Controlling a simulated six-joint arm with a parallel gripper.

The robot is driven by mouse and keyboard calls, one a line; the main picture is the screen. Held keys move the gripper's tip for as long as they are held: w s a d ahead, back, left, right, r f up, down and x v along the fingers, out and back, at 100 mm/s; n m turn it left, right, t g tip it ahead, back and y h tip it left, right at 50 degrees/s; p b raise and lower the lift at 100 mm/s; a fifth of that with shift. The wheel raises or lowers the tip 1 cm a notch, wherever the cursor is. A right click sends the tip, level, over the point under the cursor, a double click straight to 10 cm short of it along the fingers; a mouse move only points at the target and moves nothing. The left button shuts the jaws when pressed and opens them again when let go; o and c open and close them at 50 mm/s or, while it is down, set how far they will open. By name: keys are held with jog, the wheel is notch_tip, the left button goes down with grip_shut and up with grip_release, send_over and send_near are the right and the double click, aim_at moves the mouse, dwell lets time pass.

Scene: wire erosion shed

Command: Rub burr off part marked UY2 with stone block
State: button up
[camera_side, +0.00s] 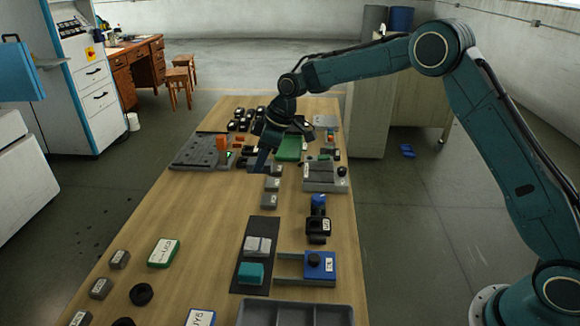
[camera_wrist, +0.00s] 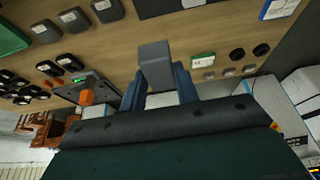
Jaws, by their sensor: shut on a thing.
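My gripper (camera_side: 257,166) is over the middle-far part of the wooden table in the side view. In the wrist view, its two blue fingers (camera_wrist: 158,88) are shut on a plain grey block (camera_wrist: 154,62), which sticks out beyond the tips. No mark shows on the block's visible faces. Several small grey parts with white labels (camera_side: 271,184) lie in a row beside my gripper in the side view; they also show in the wrist view (camera_wrist: 73,19). Their labels are too small to read, so I cannot tell which is UY2. No burr can be made out.
The table's left middle (camera_side: 190,205) is mostly clear.

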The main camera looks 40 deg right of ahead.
jog(key=s+d+f, duration=0.9)
jog(key=s+d, duration=0.1)
jog(key=shift+s+d, duration=0.2)
jog(key=shift+f, duration=0.1)
